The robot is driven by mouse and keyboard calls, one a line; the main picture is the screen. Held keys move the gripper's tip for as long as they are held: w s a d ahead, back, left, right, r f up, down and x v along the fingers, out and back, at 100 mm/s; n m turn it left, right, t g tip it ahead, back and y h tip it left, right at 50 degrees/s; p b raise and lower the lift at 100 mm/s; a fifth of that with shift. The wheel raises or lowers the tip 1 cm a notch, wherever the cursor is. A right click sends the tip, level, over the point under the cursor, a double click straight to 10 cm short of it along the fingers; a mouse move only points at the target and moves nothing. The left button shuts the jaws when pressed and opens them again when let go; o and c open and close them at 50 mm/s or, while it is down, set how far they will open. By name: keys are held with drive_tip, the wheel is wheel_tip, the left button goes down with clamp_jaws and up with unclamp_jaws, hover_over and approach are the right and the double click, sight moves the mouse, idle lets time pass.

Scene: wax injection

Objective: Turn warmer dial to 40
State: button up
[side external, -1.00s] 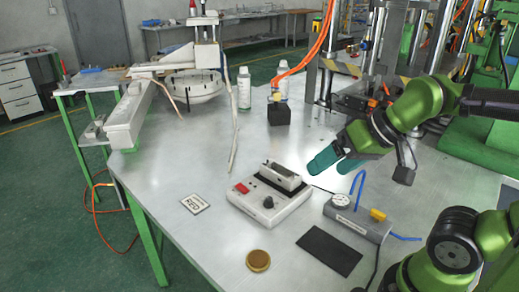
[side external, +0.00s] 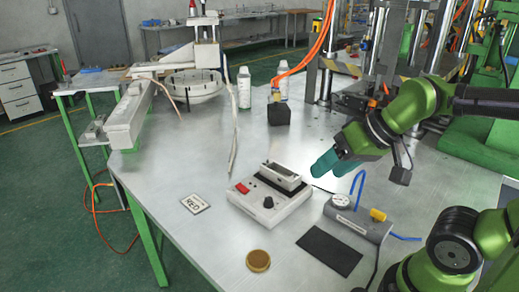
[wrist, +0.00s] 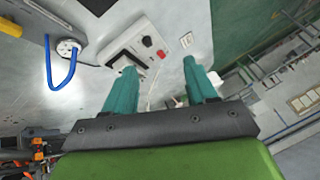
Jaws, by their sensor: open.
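The warmer (side external: 270,205) is a pale box on the bench with a red switch (side external: 242,188), a black dial (side external: 268,202) on its front panel and a metal block (side external: 283,178) on top. The dial's setting is too small to read. My gripper (side external: 322,167), with teal fingers, is above the bench to the right of the warmer, apart from it. In the wrist view my gripper (wrist: 160,63) is open and empty. The warmer (wrist: 115,40) shows beyond the left finger, which covers part of it, with the dial (wrist: 147,41) and red switch (wrist: 161,54) visible.
A grey unit with a gauge (side external: 341,201) and blue tube stands right of the warmer. A black mat (side external: 329,250), a round amber disc (side external: 258,260) and a label card (side external: 195,204) lie around it. A black block (side external: 279,114) and bottles stand behind.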

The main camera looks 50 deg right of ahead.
drive_tip(key=w+f+n+g+h, duration=0.1)
drive_tip(key=w+f+n+g, duration=0.15)
drive_tip(key=w, duration=0.55)
drive_tip(key=n+g+h, duration=0.1)
drive_tip(key=n+g, duration=0.3)
drive_tip(key=n, duration=0.7)
hover_over(269, 198)
drive_tip(key=f, duration=0.1)
wheel_tip(269, 198, down, 16)
drive_tip(key=shift+r, duration=0.1)
drive_tip(key=shift+c, duration=0.3)
clamp_jaws()
